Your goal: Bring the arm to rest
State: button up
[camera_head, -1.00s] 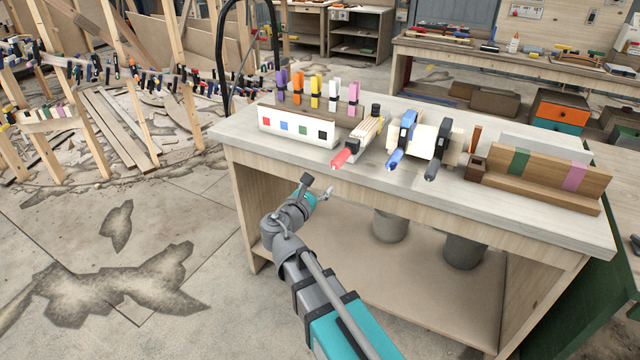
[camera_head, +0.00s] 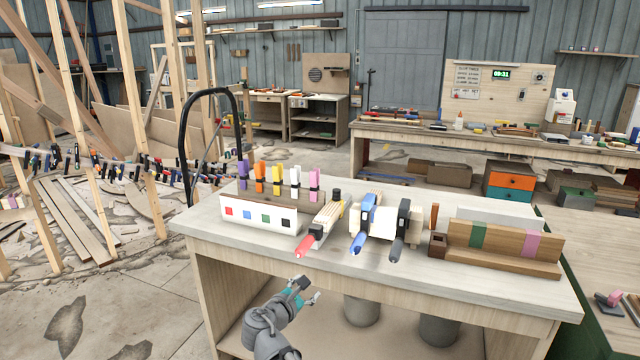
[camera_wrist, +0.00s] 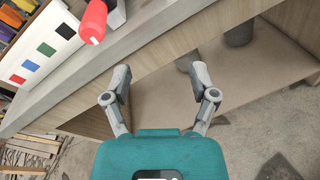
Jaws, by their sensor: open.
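My gripper (camera_head: 308,291) is in front of the near edge of the workbench (camera_head: 200,222), a little below its top. In the wrist view my gripper (camera_wrist: 160,84) has its two fingers spread apart with nothing between them. The bench's lower shelf and grey buckets show beyond the fingers. My arm is bent at the bottom of the head view, and its lower part is out of the frame. The gripper touches nothing that I can see.
On the bench stand a white box with coloured squares (camera_head: 240,213), a red-tipped clamp (camera_head: 306,246), a blue clamp (camera_head: 359,238), a black clamp (camera_head: 400,237) and a wooden rack (camera_head: 500,262). Grey buckets (camera_head: 361,312) stand below.

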jog(key=s+d+f+m+g, duration=0.1)
jog(key=d+f+m+g, duration=0.3)
jog(key=d, duration=0.3)
jog(key=s+d+f+m+g, duration=0.2)
jog(key=d+f+m+g, duration=0.15)
jog(key=d+m, duration=0.25)
jog(key=s+d+f+m+g+y, duration=0.75)
jog(key=s+d+m, duration=0.2)
jog(key=m, duration=0.55)
notch_tip(320, 180, up, 13)
jog(key=p, duration=1.3)
jog(key=shift+s+a+f+t, duration=0.2)
jog(key=shift+s+a+t, duration=0.05)
jog(key=shift+s+t, duration=0.1)
